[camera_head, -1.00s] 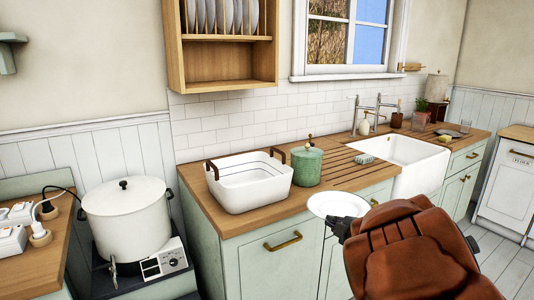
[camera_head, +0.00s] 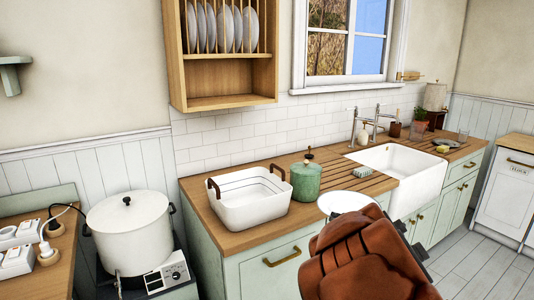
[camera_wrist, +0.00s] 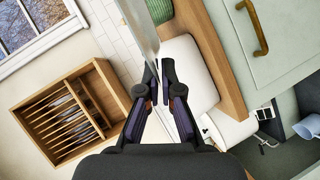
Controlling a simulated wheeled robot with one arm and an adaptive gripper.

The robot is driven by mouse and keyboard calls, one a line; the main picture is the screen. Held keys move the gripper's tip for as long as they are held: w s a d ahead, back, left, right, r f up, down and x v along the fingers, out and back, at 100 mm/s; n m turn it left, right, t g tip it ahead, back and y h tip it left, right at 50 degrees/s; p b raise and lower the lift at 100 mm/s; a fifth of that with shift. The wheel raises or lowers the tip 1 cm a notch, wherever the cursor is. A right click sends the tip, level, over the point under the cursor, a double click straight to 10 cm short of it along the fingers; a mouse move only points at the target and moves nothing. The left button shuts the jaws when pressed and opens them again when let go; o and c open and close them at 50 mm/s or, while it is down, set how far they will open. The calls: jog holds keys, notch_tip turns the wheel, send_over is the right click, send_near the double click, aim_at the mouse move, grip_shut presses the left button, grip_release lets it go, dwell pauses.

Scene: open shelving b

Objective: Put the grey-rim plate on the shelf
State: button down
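The grey-rim plate (camera_head: 346,202) is a white disc in front of the counter edge in the head view; its rim colour is hard to tell. In the wrist view the plate (camera_wrist: 138,28) shows nearly edge-on, with its lower edge between the fingers of my gripper (camera_wrist: 158,73). The wooden wall shelf (camera_head: 232,101) has an open lower board, with upright plates in a slatted rack above. It also shows at the left of the wrist view (camera_wrist: 97,92).
A white basin (camera_head: 250,207) with brown handles and a green lidded pot (camera_head: 306,182) stand on the counter below. A white sink (camera_head: 405,172) is to the right, and a large white pot (camera_head: 130,235) to the left. The lower shelf board looks empty.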

notch_tip(320, 180, down, 13)
jog(key=w+a+h, duration=0.1)
jog(key=shift+a+f+m, duration=0.15)
jog(key=shift+a+m, duration=0.05)
jog(key=shift+m, duration=0.1)
dwell(0.7)
